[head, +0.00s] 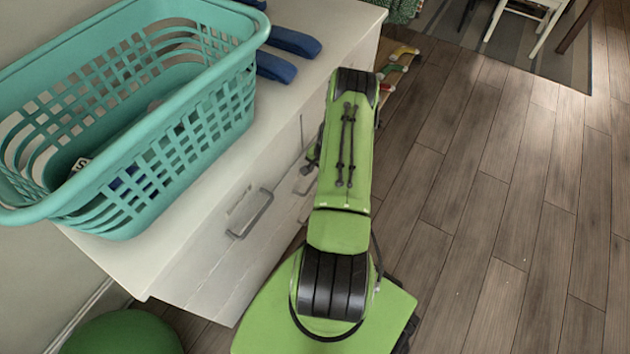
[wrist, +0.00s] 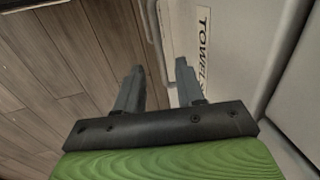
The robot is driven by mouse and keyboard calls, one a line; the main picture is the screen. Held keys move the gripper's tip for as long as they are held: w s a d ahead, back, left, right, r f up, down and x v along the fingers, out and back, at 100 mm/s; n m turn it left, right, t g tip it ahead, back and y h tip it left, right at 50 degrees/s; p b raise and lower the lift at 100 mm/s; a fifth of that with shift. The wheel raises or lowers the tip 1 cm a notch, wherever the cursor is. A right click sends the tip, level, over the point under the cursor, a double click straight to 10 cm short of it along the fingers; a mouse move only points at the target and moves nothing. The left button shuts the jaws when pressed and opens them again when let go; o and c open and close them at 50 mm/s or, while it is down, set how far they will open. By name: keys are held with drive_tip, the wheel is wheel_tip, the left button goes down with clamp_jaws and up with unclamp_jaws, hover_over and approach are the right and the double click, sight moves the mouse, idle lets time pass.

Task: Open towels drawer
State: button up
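The white drawer unit (head: 215,255) stands at the left in the head view. A metal handle (head: 250,213) shows on one drawer front, with another front further along, partly behind my arm. In the wrist view a label (wrist: 203,48) reading "TOWELS", its end hidden by a finger, is on a pale drawer front (wrist: 228,75). My gripper (wrist: 159,66) is open, its two fingers apart beside the edge of that front. I cannot tell whether a handle lies between them. In the head view my arm mostly hides the gripper.
A teal laundry basket (head: 130,170) and blue objects (head: 292,42) stand on top of the unit. A green round object (head: 122,335) is on the floor at lower left. The wooden floor (head: 500,220) to the right is clear. A white chair (head: 545,20) stands far back.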

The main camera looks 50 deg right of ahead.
sight(315, 181)
drive_tip(key=f, duration=0.1)
drive_tip(key=f+b, duration=0.1)
drive_tip(key=f, duration=0.1)
drive_tip(key=w+f, duration=0.1)
drive_tip(key=f, duration=0.1)
drive_tip(key=shift+f+b, duration=0.2)
drive_tip(key=shift+b, duration=0.1)
clamp_jaws()
